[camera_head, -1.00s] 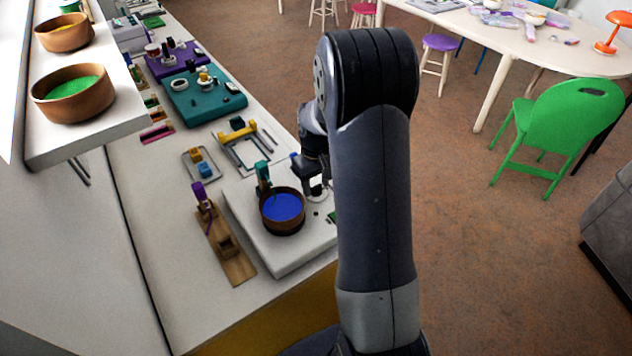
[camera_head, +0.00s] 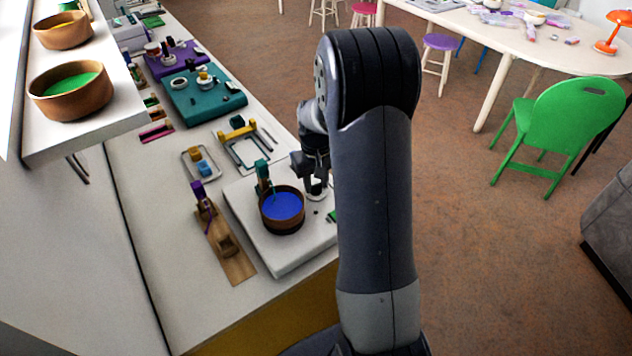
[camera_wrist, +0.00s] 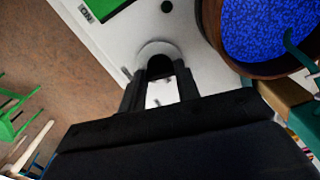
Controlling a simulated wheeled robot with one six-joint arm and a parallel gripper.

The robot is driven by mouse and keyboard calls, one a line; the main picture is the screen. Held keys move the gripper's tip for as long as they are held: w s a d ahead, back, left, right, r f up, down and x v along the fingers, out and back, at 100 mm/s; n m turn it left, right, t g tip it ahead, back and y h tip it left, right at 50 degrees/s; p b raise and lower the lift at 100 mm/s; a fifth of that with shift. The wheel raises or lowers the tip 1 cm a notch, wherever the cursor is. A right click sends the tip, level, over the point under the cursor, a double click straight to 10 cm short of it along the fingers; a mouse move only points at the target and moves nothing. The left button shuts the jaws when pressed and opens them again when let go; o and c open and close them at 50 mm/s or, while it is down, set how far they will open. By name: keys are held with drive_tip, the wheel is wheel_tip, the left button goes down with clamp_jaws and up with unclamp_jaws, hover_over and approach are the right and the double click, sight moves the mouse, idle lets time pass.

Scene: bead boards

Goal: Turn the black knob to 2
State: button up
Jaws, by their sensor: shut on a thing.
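The black knob (camera_wrist: 160,66) sits on a round pale dial (camera_wrist: 158,48) on the white board (camera_wrist: 198,58). My gripper (camera_wrist: 159,82) is shut on the black knob, with one finger on either side of it in the wrist view. In the head view my gripper (camera_head: 313,184) is down at the pale dial (camera_head: 316,195), and its fingers and my arm hide most of the knob. I cannot read any number on the dial or tell where the knob points.
A wooden bowl of blue beads (camera_head: 283,208) stands on the board just left of my gripper, with a teal post (camera_head: 263,177) beside it. A wooden stand (camera_head: 232,262) is farther left.

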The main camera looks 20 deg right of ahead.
drive_tip(key=m, duration=0.3)
drive_tip(key=shift+m+b, duration=0.3)
drive_tip(key=shift+b, duration=0.05)
drive_tip(key=shift+m, duration=1.8)
drive_tip(key=o, duration=1)
wheel_tip(320, 180, up, 11)
drive_tip(key=shift+f+b, duration=0.1)
drive_tip(key=shift+b, duration=0.35)
drive_tip(key=shift+f, duration=0.1)
